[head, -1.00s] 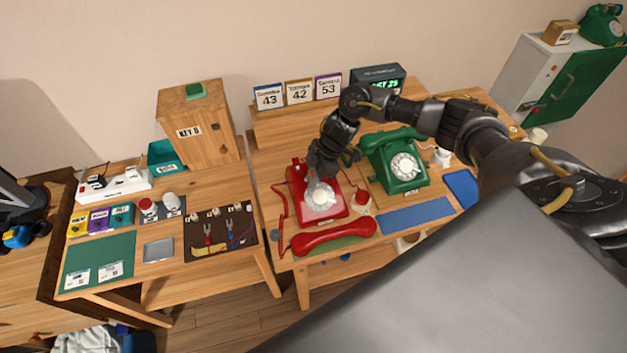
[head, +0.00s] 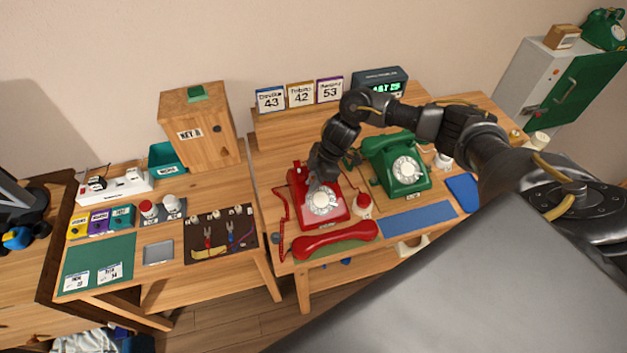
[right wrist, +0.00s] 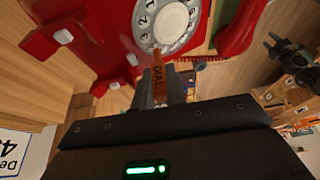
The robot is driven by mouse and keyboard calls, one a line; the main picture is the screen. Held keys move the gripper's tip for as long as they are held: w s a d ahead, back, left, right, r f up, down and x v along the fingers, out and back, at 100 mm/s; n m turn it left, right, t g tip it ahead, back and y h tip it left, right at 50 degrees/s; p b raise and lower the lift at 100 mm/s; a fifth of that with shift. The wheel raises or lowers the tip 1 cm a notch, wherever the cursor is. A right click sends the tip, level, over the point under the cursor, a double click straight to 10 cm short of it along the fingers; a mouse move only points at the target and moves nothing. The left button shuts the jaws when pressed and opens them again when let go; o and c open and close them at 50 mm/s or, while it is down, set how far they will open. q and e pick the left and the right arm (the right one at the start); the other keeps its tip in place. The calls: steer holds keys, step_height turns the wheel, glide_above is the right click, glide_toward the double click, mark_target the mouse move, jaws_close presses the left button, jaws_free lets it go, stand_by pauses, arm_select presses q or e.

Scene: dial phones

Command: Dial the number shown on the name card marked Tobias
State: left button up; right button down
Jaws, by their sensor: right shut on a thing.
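The middle name card (head: 300,95) on the back ledge seems to read Tobias, with 42 below. The red phone (head: 335,213) stands on the right table, its round dial (head: 320,201) facing up. Its red handset (head: 335,240) lies off the phone in front. My right gripper (head: 323,168) is at the phone's upper part, beside the dial. In the right wrist view, my gripper (right wrist: 160,92) is shut on an orange stick (right wrist: 157,72) marked DIAL. Its tip overlaps the dial's rim (right wrist: 165,48) near the low digits; I cannot tell whether it touches. My left gripper is not in view.
A green phone (head: 405,180) stands close right of the red one. Cards with 43 (head: 270,99) and 53 (head: 329,89) flank the middle card. A display box (head: 380,80) stands behind. A blue mat (head: 417,217) is clear.

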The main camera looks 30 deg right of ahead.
steer(key=shift+w+f, duration=0.2)
steer(key=shift+f, duration=0.3)
stand_by(0.7)
steer(key=shift+d, duration=0.15)
steer(key=shift+d+r, duration=0.1)
steer(key=shift+d, duration=0.45)
steer(key=shift+s+d, duration=0.1)
steer(key=shift+d, duration=0.55)
steer(key=shift+s+d+p, duration=0.4)
steer(key=shift+d, duration=0.05)
stand_by(0.5)
